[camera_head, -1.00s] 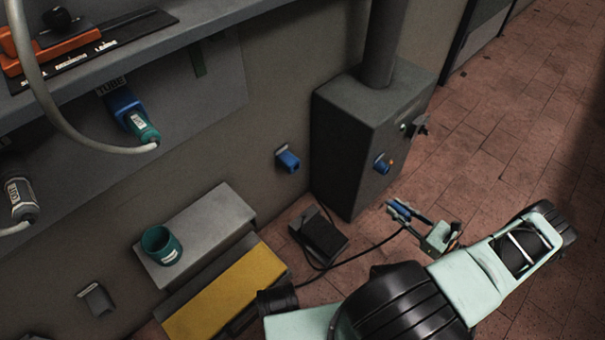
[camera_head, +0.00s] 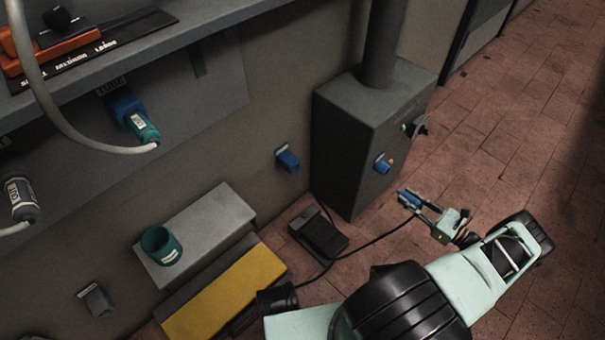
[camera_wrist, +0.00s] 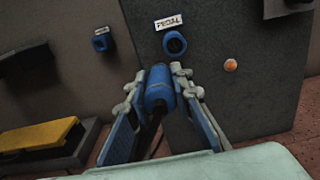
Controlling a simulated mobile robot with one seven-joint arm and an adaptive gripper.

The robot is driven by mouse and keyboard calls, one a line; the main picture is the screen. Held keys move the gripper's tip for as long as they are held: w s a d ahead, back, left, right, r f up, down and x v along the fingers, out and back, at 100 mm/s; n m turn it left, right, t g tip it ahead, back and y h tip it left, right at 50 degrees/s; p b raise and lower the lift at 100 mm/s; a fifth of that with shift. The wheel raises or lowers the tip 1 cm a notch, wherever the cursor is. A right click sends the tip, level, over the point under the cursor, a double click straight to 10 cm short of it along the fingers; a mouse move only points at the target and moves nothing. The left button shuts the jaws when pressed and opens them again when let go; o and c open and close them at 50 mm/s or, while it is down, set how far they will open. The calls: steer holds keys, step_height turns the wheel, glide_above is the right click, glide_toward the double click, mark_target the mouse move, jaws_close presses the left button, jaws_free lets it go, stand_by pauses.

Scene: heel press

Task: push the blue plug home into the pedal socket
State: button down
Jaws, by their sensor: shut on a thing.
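My gripper (camera_head: 416,207) is shut on the blue plug (camera_wrist: 158,88), which sits between the two fingers in the wrist view. The plug also shows in the head view (camera_head: 406,198), with a black cable trailing from it. The pedal socket (camera_wrist: 175,44) is a blue round opening under a label reading PEDAL, on the front of the grey cabinet (camera_wrist: 220,90). In the wrist view the plug appears just below and slightly left of the socket. In the head view the socket (camera_head: 382,164) is up and left of the plug, with a clear gap between them.
An orange button (camera_wrist: 230,65) sits right of the socket. Another blue socket (camera_head: 288,160) is on the wall. A black foot pedal (camera_head: 319,234) lies on the floor with the cable. A yellow-topped step (camera_head: 225,290) and a grey bench (camera_head: 205,222) holding a teal cup (camera_head: 161,246) stand at left.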

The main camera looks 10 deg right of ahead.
steer(key=shift+w+d+r, duration=0.35)
steer(key=shift+w+d, duration=0.1)
steer(key=shift+d, duration=0.15)
steer(key=shift+w+d+r, duration=0.3)
steer(key=shift+w+d, duration=0.1)
steer(key=shift+d, duration=0.2)
steer(key=shift+x, duration=2.45)
steer(key=shift+x, duration=1.5)
steer(key=c, duration=1.6)
jaws_free()
steer(key=v, duration=1.2)
